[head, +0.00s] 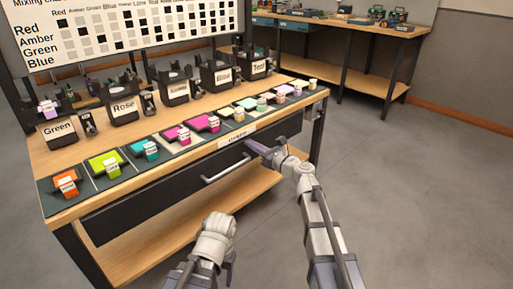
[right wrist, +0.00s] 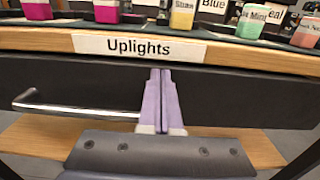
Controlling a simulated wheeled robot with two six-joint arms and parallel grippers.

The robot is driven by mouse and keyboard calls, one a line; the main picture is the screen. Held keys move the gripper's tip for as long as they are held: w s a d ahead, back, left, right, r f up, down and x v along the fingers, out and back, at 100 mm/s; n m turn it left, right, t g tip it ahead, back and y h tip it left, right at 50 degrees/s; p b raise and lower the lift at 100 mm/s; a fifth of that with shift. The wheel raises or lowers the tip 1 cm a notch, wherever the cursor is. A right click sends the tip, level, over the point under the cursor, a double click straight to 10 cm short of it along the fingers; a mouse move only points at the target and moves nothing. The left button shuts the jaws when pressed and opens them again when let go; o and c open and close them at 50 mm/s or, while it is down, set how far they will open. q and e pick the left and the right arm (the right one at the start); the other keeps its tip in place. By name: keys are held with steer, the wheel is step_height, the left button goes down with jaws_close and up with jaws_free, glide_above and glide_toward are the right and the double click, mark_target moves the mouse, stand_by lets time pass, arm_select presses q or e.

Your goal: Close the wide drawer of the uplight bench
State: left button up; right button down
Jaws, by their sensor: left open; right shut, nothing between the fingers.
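The uplight bench (head: 150,140) has a wooden top with a white "Uplights" label (right wrist: 142,47) on its front edge. Below it is the wide drawer's dark front (head: 150,212), with a silver bar handle (head: 225,167). The drawer front sits close under the top's edge, with no clear gap visible. My right gripper (head: 252,146) is shut and empty, its fingertips at the drawer front, right of the handle. It also shows in the right wrist view (right wrist: 163,75); contact is hard to tell. My left gripper (head: 230,270) is low in front of the bench, away from the drawer.
Several colored fader blocks, such as an orange one (head: 66,184), line the front of the top. Several labelled lamps, such as Rose (head: 123,107), stand behind. A lower wooden shelf (head: 160,246) lies below. Another bench (head: 340,40) stands at the back. The floor at right is clear.

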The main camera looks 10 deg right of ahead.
arm_select(q)
steer(key=shift+d, duration=0.1)
arm_select(e)
steer(key=x, duration=0.3)
steer(key=shift+r, duration=0.1)
stand_by(0.4)
arm_select(q)
steer(key=shift+s+d, duration=0.15)
steer(key=shift+d, duration=0.65)
arm_select(e)
steer(key=v, duration=1.4)
steer(key=shift+s+d, duration=0.25)
